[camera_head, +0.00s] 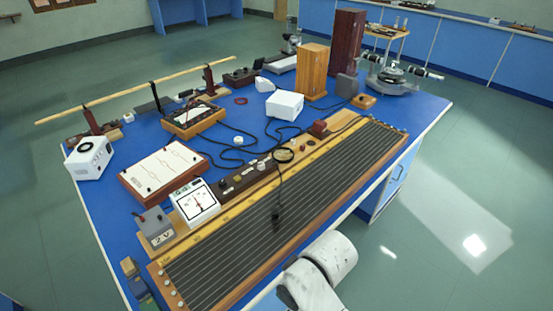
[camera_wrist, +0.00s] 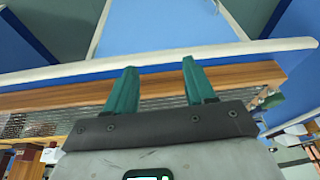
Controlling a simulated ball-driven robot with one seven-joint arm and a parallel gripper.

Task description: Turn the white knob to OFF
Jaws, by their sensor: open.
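I cannot tell for certain which part is the white knob. A small pale round piece (camera_head: 261,166) sits on the dark strip beside the long wired board, and a white round piece (camera_head: 238,141) lies on the blue bench top among black cables. No OFF marking is readable at this size. My gripper (camera_wrist: 159,66) shows in the wrist view with two green fingers apart and nothing between them. It is near the bench's front edge and the wooden side of the wired board (camera_wrist: 180,75), away from both pale pieces. In the head view the gripper itself is not visible.
The long wired board (camera_head: 290,205) fills the bench front. A white meter (camera_head: 195,202), a white box (camera_head: 284,105), a white dial box (camera_head: 90,158) and wooden blocks (camera_head: 312,72) crowd the bench. Black cables cross the middle. The floor at right (camera_head: 470,210) is clear.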

